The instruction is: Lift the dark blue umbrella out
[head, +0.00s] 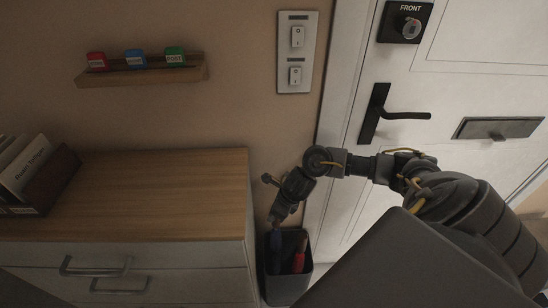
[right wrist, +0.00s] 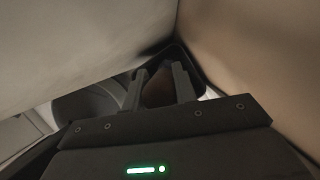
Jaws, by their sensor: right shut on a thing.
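The dark blue umbrella (head: 276,245) stands upright in a dark bin (head: 287,288) between the cabinet and the door. A red umbrella (head: 299,259) stands beside it at the right. My right gripper (head: 277,220) points down over the bin, shut on the top of the dark blue umbrella. In the right wrist view, a brownish part, likely the umbrella's handle (right wrist: 158,90), sits between the two fingers of my right gripper (right wrist: 158,80). The umbrella's lower part is hidden in the bin. My left gripper is not in view.
A wooden-topped cabinet (head: 150,190) with drawer handles stands close at the left of the bin. The white door (head: 355,190) with a dark lever handle (head: 392,115) is at the right. A small shelf (head: 140,76) and a switch plate (head: 297,52) are on the wall above.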

